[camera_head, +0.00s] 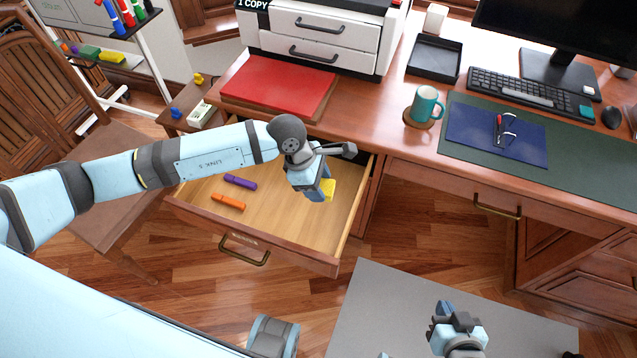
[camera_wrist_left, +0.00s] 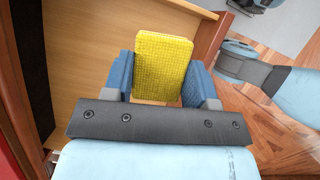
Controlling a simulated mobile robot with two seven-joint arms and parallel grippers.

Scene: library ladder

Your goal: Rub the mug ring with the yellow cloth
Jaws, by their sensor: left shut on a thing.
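The yellow cloth (camera_head: 328,189) is a small folded pad. My left gripper (camera_head: 321,190) is shut on it above the open drawer (camera_head: 276,215). In the left wrist view the cloth (camera_wrist_left: 163,66) stands out between the two blue fingers. My right gripper (camera_head: 452,318) is low in the head view over a grey surface; its finger opening is not clear. A teal mug (camera_head: 424,103) stands on a round brown coaster (camera_head: 417,121) on the desk. I cannot make out a mug ring in either view.
The drawer holds a purple marker (camera_head: 240,182) and an orange marker (camera_head: 228,202). Bare desk lies left of the mug.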

